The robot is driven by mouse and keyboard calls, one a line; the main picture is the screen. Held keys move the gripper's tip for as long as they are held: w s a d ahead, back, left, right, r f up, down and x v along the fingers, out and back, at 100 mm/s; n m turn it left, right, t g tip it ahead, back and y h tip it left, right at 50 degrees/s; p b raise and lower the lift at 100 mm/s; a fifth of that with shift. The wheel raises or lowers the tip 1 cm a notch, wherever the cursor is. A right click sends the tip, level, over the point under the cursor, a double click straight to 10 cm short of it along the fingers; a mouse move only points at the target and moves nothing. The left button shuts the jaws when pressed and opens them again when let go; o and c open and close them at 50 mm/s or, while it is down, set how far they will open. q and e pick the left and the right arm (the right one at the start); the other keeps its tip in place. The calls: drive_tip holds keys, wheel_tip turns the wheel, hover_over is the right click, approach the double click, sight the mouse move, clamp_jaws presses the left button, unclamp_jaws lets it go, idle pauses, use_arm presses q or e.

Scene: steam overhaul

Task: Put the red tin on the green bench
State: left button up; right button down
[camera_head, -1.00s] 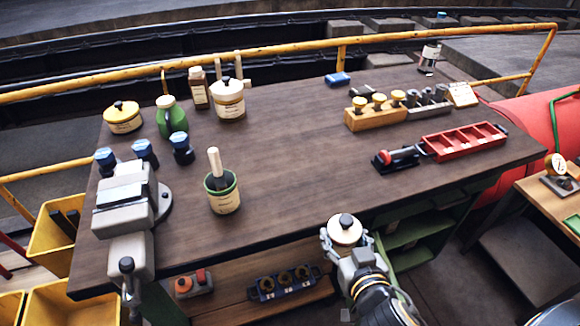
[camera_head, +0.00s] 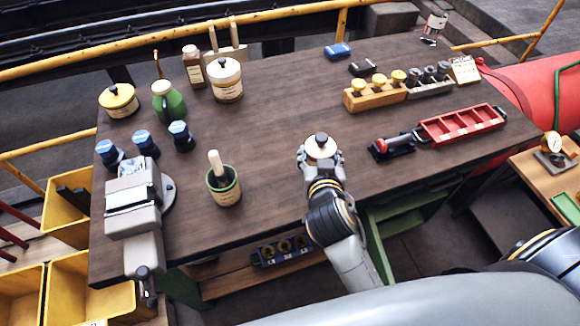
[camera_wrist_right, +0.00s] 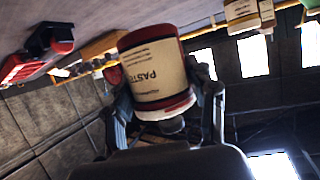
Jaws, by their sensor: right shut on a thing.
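The red tin (camera_wrist_right: 158,75) is in my right gripper (camera_head: 321,158). In the right wrist view it has a cream label with dark lettering, red bands and a dark knob, and the fingers stand on either side of it. In the head view its cream lid with a black knob (camera_head: 320,141) shows, and the gripper hides most of its body. The green bench has a brown wooden top (camera_head: 290,110) and green framing below. The tin appears over the near middle of that top; whether it touches cannot be told. My left gripper is not in view.
A green pot with a brush (camera_head: 224,190) and a grey vise (camera_head: 135,208) stand left of the gripper. A red tray (camera_head: 463,125) and a wooden block with yellow knobs (camera_head: 375,97) are to the right. The middle of the top behind the gripper is clear.

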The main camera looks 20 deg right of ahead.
drive_tip(key=w+a+f, duration=0.1)
drive_tip(key=a+f, duration=0.1)
drive_tip(key=w+a+f, duration=0.1)
drive_tip(key=w+f, duration=0.1)
drive_tip(key=w+a+f, duration=0.1)
drive_tip(key=a+f, duration=0.1)
drive_tip(key=shift+w+a+f+p, duration=0.3)
drive_tip(key=shift+f+p, duration=0.05)
drive_tip(key=shift+p, duration=0.05)
wheel_tip(320, 180, down, 3)
drive_tip(key=shift+r+p, duration=0.15)
drive_tip(key=shift+p, duration=0.4)
drive_tip(key=shift+f, duration=0.2)
drive_tip(key=shift+f, duration=0.15)
drive_tip(key=shift+c, duration=2.2)
unclamp_jaws()
drive_tip(key=shift+s, duration=0.1)
